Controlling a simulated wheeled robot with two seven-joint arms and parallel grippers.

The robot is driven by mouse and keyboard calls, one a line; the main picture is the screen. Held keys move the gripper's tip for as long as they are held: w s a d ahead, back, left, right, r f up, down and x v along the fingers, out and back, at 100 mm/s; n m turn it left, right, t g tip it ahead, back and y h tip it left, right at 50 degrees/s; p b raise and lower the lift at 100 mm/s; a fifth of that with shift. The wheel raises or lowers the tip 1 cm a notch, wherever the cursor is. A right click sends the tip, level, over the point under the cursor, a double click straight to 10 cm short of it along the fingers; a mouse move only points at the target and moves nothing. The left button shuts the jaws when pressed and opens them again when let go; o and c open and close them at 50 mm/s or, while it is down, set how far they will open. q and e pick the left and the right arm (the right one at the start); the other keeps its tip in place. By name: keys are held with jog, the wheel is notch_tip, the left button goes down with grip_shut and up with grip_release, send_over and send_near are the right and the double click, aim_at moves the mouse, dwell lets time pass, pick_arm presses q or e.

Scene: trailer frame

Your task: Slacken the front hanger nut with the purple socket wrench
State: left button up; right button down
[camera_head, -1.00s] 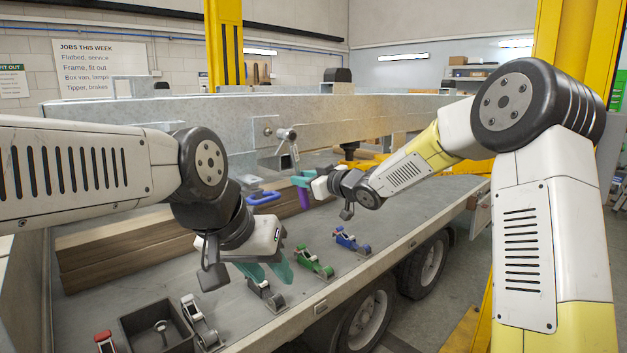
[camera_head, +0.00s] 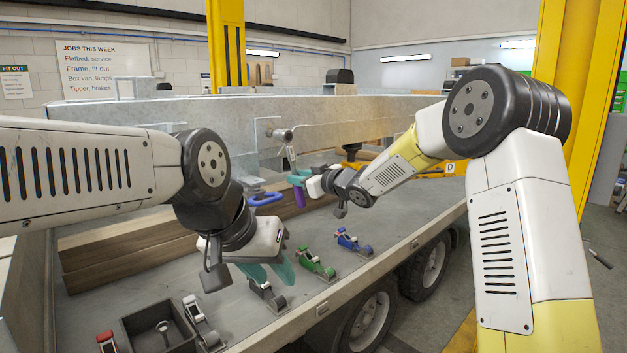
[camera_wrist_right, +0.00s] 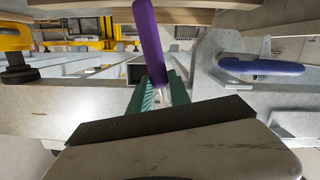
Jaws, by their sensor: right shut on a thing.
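My right gripper (camera_head: 298,180) is shut on the purple socket wrench, with its teal fingers around the metal shaft. The purple handle (camera_head: 299,198) hangs below the fingers and also shows in the right wrist view (camera_wrist_right: 148,40). The shaft runs up to a round metal head (camera_head: 284,135) at the side of the grey frame beam (camera_head: 350,108). The nut under the head is hidden, so I cannot tell how it is seated. A round fitting (camera_head: 269,132) shows just left of the head. My left gripper (camera_head: 268,272) is open over the trailer bed, above a grey ratchet clamp (camera_head: 268,295).
A blue-handled tool (camera_head: 265,199) is near the beam, left of the wrench. Green (camera_head: 317,264) and blue (camera_head: 352,240) clamps stand along the bed edge. A black tray (camera_head: 140,322) holds a small metal part. Timber (camera_head: 120,250) lies at the left.

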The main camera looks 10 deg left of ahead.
jog(key=shift+w+a+r, duration=0.1)
jog(key=shift+w+a, duration=0.2)
jog(key=shift+a, duration=0.1)
jog(key=shift+w+a, duration=0.25)
jog(key=shift+a, duration=0.1)
jog(key=shift+w+a, duration=0.4)
jog(key=shift+a, duration=0.15)
dwell(0.4)
jog(key=c, duration=2.1)
grip_release()
grip_shut()
